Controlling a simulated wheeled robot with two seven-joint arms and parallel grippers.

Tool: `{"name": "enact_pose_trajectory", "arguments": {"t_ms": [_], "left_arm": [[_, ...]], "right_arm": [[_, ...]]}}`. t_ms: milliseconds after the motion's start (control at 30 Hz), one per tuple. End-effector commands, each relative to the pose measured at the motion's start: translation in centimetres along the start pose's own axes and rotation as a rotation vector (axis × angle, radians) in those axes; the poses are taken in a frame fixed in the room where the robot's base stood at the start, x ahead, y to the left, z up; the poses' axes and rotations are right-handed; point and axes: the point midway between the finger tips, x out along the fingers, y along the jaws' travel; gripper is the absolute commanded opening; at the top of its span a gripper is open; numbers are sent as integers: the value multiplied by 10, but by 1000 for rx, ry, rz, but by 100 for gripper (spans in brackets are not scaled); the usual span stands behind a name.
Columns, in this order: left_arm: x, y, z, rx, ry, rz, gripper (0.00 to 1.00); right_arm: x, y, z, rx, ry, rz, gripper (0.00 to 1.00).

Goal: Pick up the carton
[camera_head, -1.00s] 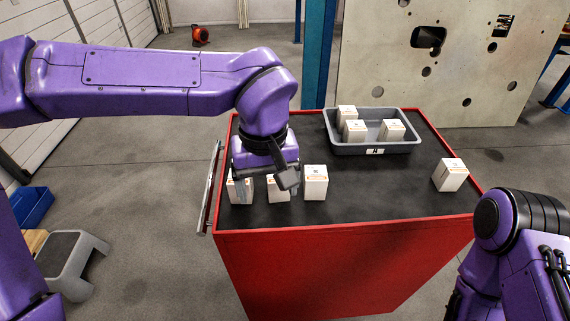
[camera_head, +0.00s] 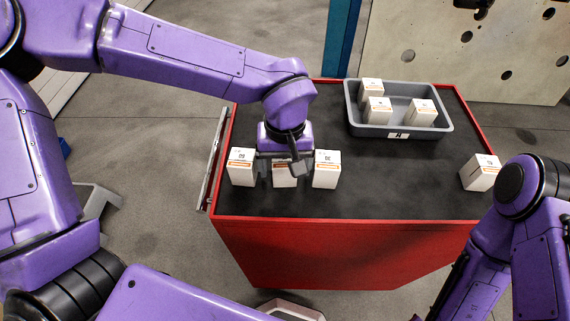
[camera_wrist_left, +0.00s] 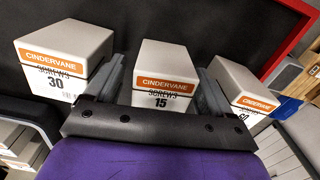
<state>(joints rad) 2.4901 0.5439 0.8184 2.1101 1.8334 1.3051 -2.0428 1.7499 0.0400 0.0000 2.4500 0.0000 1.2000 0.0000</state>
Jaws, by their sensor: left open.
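Three white cartons with orange bands stand in a row on the cart's dark top: a left carton (camera_head: 242,168), a middle carton (camera_head: 284,180) and a right carton (camera_head: 326,170). My left gripper (camera_head: 281,172) is over the middle one and partly hides it. In the left wrist view the open fingers (camera_wrist_left: 158,88) stand on either side of the middle carton (camera_wrist_left: 164,65), marked "SCREWS 15". A carton marked "SCREWS 30" (camera_wrist_left: 63,50) and a third carton (camera_wrist_left: 242,85) stand outside the fingers. Of my right arm only upper parts show; its gripper is out of view.
A grey tray (camera_head: 398,135) holding three similar cartons stands at the back of the red cart (camera_head: 340,240). Another carton (camera_head: 480,173) stands alone near the right edge. The cart top between the row and that carton is clear.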

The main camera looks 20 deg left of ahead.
Motion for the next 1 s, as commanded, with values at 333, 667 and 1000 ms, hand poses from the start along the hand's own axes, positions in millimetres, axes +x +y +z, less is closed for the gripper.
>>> {"name": "enact_pose_trajectory", "arguments": {"t_ms": [333,667,1000], "left_arm": [[12,0,0,-3,0,1,73],[11,0,0,-3,0,1,23],[-40,0,-1,-5,3,6,23]], "right_arm": [[0,0,0,0,0,0,43],[0,0,0,0,0,0,43],[-1,0,0,0,0,0,43]]}}
